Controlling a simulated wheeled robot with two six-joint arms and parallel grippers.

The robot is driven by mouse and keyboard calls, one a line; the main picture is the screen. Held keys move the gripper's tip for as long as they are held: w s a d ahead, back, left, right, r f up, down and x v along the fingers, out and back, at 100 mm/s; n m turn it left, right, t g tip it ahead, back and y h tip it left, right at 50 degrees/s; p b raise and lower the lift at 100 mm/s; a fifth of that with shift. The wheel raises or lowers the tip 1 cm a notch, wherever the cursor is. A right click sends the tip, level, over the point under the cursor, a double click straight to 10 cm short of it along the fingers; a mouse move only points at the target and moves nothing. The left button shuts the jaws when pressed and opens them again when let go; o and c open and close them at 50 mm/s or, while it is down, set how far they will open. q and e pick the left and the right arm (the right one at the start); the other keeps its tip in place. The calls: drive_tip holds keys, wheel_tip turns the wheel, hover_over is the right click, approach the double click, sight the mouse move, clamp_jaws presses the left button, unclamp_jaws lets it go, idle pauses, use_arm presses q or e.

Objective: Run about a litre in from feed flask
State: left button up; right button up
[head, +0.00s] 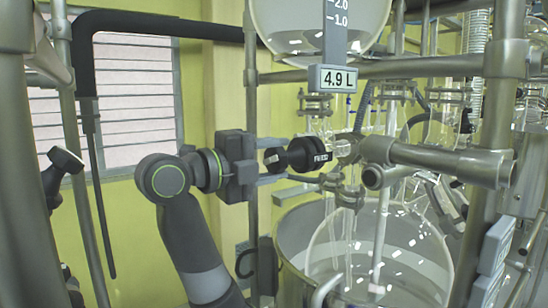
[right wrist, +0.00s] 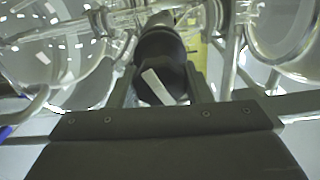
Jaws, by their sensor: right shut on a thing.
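The feed flask (head: 320,22) is a clear round glass vessel at the top of the head view, cut off by the frame edge. A dark scale with marks 2.0 and 1.0 stands before it, above a display (head: 339,78) reading 4.9 L. Below is a black valve knob (head: 304,155) with a partly readable white label. My right gripper (head: 278,164) is shut on this knob from the left. In the right wrist view the knob (right wrist: 160,55) sits between the fingers, its white stripe tilted. A large round glass vessel (head: 405,250) stands below. My left gripper does not show.
A steel pot (head: 290,225) surrounds the lower glass vessel. Steel rails and posts (head: 485,150) crowd the right side, with thin glass tubing among them. A black hose (head: 150,25) runs at the upper left. A shuttered window (head: 130,95) is in the yellow wall behind.

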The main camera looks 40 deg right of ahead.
drive_tip(key=o, duration=1)
drive_tip(key=shift+a, duration=0.15)
drive_tip(key=shift+a+f, duration=0.1)
drive_tip(key=shift+a, duration=0.15)
drive_tip(key=w+a+b, duration=0.1)
drive_tip(key=a+b, duration=0.3)
drive_tip(key=a, duration=0.7)
drive_tip(key=shift+w+a, duration=0.15)
drive_tip(key=shift+w, duration=0.05)
